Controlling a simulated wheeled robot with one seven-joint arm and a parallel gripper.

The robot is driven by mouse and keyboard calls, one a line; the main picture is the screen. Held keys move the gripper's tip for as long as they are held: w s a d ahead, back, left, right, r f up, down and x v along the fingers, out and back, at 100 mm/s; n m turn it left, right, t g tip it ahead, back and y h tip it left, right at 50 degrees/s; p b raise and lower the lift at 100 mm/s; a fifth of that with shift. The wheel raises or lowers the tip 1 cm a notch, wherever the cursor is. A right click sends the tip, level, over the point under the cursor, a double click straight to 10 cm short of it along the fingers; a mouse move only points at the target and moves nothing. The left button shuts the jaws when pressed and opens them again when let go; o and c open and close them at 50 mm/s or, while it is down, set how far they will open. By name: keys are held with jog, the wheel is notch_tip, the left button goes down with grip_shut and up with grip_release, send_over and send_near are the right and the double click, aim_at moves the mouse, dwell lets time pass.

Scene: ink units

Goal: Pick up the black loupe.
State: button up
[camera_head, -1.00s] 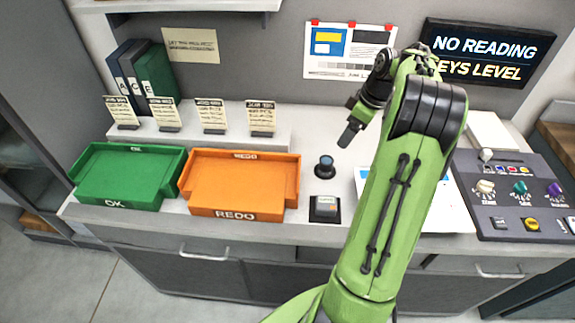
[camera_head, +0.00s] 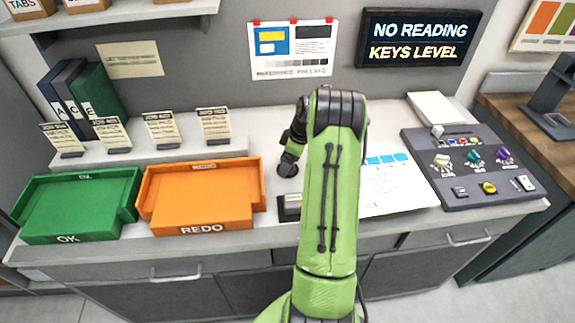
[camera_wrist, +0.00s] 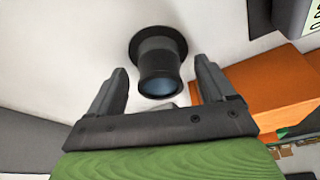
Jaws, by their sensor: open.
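The black loupe (camera_wrist: 158,65) stands on the light worktop in the wrist view, with a wide dark base and a bluish lens facing the camera. My gripper (camera_wrist: 160,74) is open, with one finger on each side of the loupe. In the head view the loupe (camera_head: 287,169) shows as a dark round shape right below my wrist, partly hidden by my arm.
A small dark device (camera_head: 289,207) stands in front of the loupe, partly behind my arm. The orange REDO tray (camera_head: 202,228) and green OK tray (camera_head: 68,238) are to the left. A printed sheet (camera_head: 392,190) and a control panel (camera_head: 475,190) are to the right.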

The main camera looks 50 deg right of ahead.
jog(key=shift+w+f, duration=0.15)
jog(key=shift+f, duration=0.3)
jog(key=c, duration=1.1)
